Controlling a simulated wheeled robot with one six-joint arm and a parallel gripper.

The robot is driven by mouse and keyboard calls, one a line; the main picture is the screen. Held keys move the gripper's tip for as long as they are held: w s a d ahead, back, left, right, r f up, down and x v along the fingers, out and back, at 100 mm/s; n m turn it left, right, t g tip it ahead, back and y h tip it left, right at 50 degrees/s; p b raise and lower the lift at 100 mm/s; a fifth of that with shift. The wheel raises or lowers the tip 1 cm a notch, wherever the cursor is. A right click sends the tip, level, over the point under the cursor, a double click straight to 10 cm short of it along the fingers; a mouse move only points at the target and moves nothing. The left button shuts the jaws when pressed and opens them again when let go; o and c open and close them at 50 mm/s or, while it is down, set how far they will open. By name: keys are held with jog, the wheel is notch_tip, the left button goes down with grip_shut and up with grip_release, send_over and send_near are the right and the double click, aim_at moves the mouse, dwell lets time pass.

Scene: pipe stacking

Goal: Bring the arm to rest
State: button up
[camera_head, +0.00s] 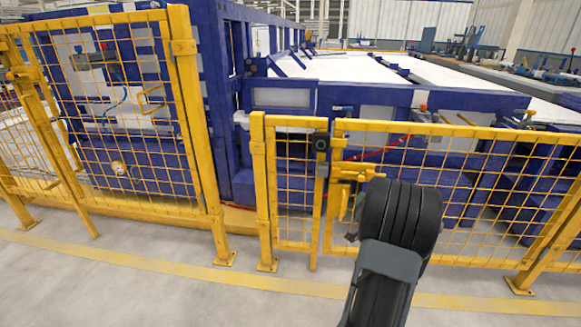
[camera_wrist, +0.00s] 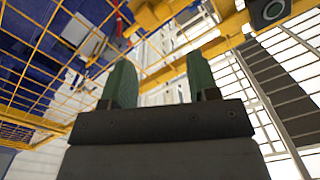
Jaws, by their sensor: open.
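My gripper (camera_wrist: 160,78) shows in the wrist view as two green fingers standing apart above a dark grey body. Nothing is between the fingers. In the head view my dark arm rises at the lower right, in front of the yellow fence, and mostly hides the gripper. A yellow latch (camera_head: 350,174) on the fence gate sits just left of the top of the arm. I cannot tell whether the gripper touches the fence. No pipes can be made out.
A yellow mesh fence (camera_head: 285,190) runs across the view close behind my arm. Large blue machinery (camera_head: 400,98) with a white top stands beyond it. A yellow line (camera_head: 170,265) marks the grey floor. Open floor lies at the lower left, in front of the fence.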

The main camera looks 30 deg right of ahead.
jog(key=shift+r, duration=0.1)
jog(key=w+a+r+n+g+y+p, duration=0.2)
jog(key=w+a+r+n+y+p, duration=0.1)
jog(key=a+r+p, duration=0.75)
jog(key=w+a+r+n+g+y+p, duration=0.2)
jog(key=a+r+n+y+p, duration=0.1)
jog(key=a+r+p, duration=0.75)
jog(key=s+a+r+n+g+y+p, duration=0.2)
jog(key=s+a+r+p, duration=0.4)
jog(key=a, duration=0.4)
jog(key=s+a+r+n+g+y+p, duration=0.3)
jog(key=s+a+r+p, duration=0.4)
jog(key=a, duration=0.4)
notch_tip(320, 180, up, 2)
jog(key=shift+s+a+r+n+g, duration=0.25)
jog(key=shift+s+n+g, duration=0.6)
jog(key=shift+n, duration=0.25)
jog(key=shift+c, duration=0.9)
jog(key=shift+d, duration=0.15)
jog(key=shift+c, duration=0.3)
